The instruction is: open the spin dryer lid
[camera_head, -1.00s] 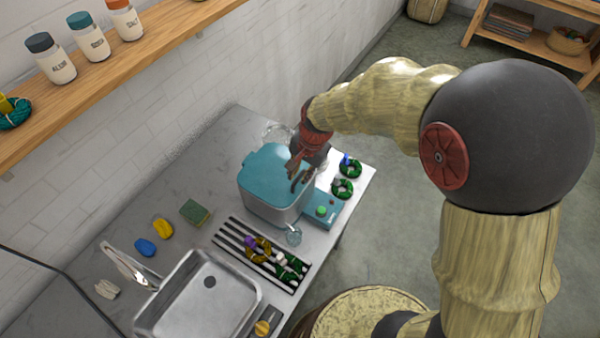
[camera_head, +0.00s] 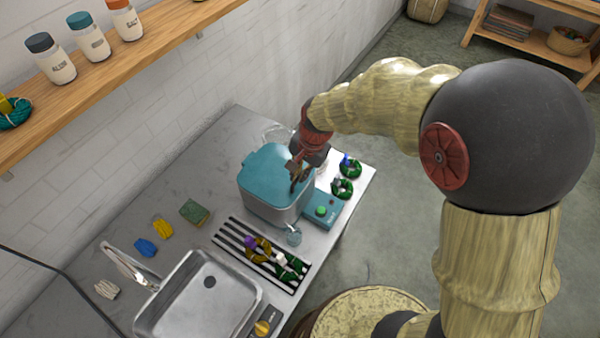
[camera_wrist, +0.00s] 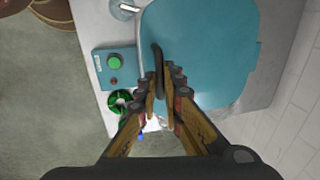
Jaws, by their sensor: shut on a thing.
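The spin dryer (camera_head: 272,208) is a grey-white box with a teal lid (camera_head: 266,168), standing on the counter. The lid lies flat and shut on the body. It also fills the upper middle of the wrist view (camera_wrist: 205,45). A dark handle (camera_wrist: 158,58) stands at the lid's edge. My gripper (camera_head: 296,178) is over the lid's right side, and in the wrist view its fingers (camera_wrist: 161,88) are closed around the near end of the handle. The grip itself is partly hidden by the fingers. A teal control panel with a green button (camera_wrist: 114,62) sits beside the body.
Green skeins (camera_head: 343,188) lie right of the dryer. A striped rack (camera_head: 228,236) with several skeins lies in front, near a steel sink (camera_head: 165,318). A small glass (camera_head: 293,236) stands close to the dryer. A sponge (camera_head: 194,212) and small coloured skeins lie left.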

